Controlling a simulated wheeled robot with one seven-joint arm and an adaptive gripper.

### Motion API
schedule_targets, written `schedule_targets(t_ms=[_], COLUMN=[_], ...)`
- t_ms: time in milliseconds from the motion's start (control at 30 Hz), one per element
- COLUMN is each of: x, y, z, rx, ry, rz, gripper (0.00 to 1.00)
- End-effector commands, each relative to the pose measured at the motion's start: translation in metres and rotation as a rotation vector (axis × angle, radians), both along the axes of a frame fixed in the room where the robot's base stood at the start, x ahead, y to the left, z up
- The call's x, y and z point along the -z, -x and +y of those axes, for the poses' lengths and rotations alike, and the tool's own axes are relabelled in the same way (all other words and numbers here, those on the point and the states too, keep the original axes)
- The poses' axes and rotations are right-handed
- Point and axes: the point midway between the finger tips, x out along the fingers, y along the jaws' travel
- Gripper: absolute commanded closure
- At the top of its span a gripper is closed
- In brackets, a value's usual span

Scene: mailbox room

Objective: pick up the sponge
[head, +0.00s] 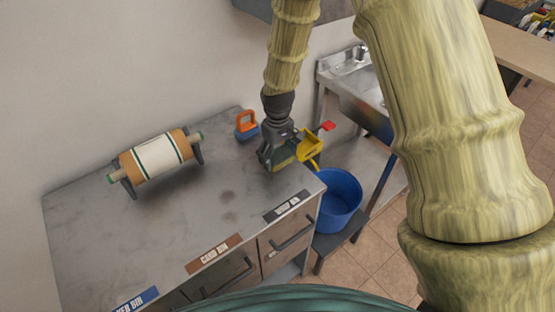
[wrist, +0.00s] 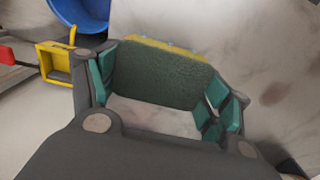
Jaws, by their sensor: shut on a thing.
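The sponge (wrist: 160,78) has a dark green face and a yellow layer along its far edge. In the wrist view it sits between the teal finger pads of my gripper (wrist: 165,95), which is shut on it. In the head view my gripper (head: 278,160) is at the right end of the metal counter, low over its top, and the sponge (head: 284,162) shows only in part between the fingers. I cannot tell whether the sponge touches the counter.
A yellow holder (head: 309,146) with a red part stands just right of my gripper. An orange-handled blue tool (head: 246,125) is behind it to the left. A roller (head: 158,157) lies on the counter (head: 200,215). A blue bucket (head: 338,198) stands below the counter's right end.

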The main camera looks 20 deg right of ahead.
Motion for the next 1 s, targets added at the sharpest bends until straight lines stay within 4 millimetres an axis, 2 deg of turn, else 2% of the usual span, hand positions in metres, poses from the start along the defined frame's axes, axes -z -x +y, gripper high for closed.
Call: schedule_targets(t_ms=[133, 700, 1000], x=[-0.015, -0.025, -0.029], y=[-0.001, 0.114, 0.144], z=[0.0, 0.047, 0.06], rx=[0.0, -0.002, 0.0], ry=[0.0, 0.001, 0.0], rz=[-0.004, 0.0, -0.001], gripper=[0.32, 0.32, 0.32])
